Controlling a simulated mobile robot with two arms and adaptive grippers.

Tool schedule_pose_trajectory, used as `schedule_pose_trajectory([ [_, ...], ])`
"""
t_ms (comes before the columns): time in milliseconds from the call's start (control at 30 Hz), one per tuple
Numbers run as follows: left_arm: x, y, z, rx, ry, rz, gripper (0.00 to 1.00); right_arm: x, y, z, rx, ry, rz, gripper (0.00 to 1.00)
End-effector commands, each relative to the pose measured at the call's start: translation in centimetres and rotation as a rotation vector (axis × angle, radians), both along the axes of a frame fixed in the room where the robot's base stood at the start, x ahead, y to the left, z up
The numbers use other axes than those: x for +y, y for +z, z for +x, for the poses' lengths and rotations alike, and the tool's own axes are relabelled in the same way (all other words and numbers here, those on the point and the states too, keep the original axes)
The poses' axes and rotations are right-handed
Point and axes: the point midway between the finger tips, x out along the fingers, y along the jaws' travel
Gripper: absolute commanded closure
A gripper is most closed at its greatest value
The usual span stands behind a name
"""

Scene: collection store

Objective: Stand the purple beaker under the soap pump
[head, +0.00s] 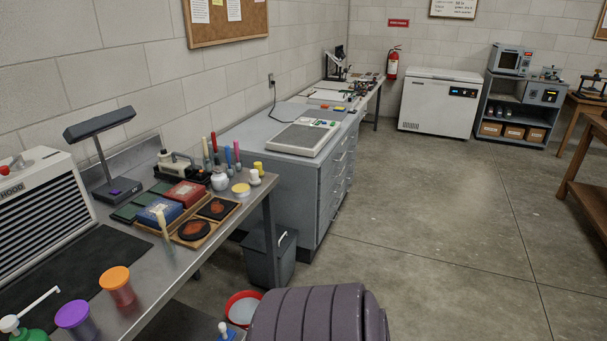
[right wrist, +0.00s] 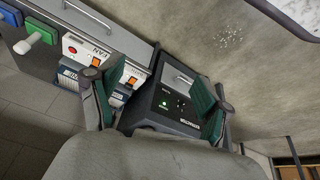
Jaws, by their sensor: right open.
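The purple beaker (head: 73,315) is on the steel bench at the lower left of the head view, its purple top showing and its lower part cut by the frame edge. The soap pump (head: 22,329) is just left of it, a green bottle with a white spout rising to the right; the frame cuts off its lower part. The beaker is to the right of the pump, apart from its spout. My right gripper (right wrist: 144,76) shows in the right wrist view, open, its two green-padded fingers apart with nothing held. My left gripper is in neither view.
An orange beaker (head: 117,285) is behind the purple one, to its right. A dark mat (head: 75,260) covers part of the bench. A wooden tray and boxes are farther back. A red-rimmed bucket (head: 242,308) is on the floor. The right wrist view shows a black device (right wrist: 165,100).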

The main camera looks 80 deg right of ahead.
Motion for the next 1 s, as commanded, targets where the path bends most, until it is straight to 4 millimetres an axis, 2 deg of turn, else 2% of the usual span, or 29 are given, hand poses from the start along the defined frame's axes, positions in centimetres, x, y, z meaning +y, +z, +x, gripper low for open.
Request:
schedule_pose_trajectory([
  [33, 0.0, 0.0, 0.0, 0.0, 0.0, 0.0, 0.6, 0.7, -2.3, -4.3, 0.072, 0.027, 0.001, 0.22],
  [100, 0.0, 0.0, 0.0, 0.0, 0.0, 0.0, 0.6, 1.3, -4.4, -9.1, 0.144, 0.062, 0.0, 0.22],
  [200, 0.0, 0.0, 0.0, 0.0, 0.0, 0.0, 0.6, 1.8, -6.1, -14.3, 0.22, 0.099, -0.001, 0.22],
  [300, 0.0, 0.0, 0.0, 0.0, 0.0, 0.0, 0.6, 2.0, -6.8, -17.2, 0.261, 0.118, 0.0, 0.22],
  [433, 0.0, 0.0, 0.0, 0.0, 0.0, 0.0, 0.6, 2.0, -7.0, -18.4, 0.276, 0.128, 0.0, 0.22],
  [1000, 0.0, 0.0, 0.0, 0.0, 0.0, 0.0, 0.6, 2.0, -7.0, -18.3, 0.276, 0.126, 0.0, 0.22],
])
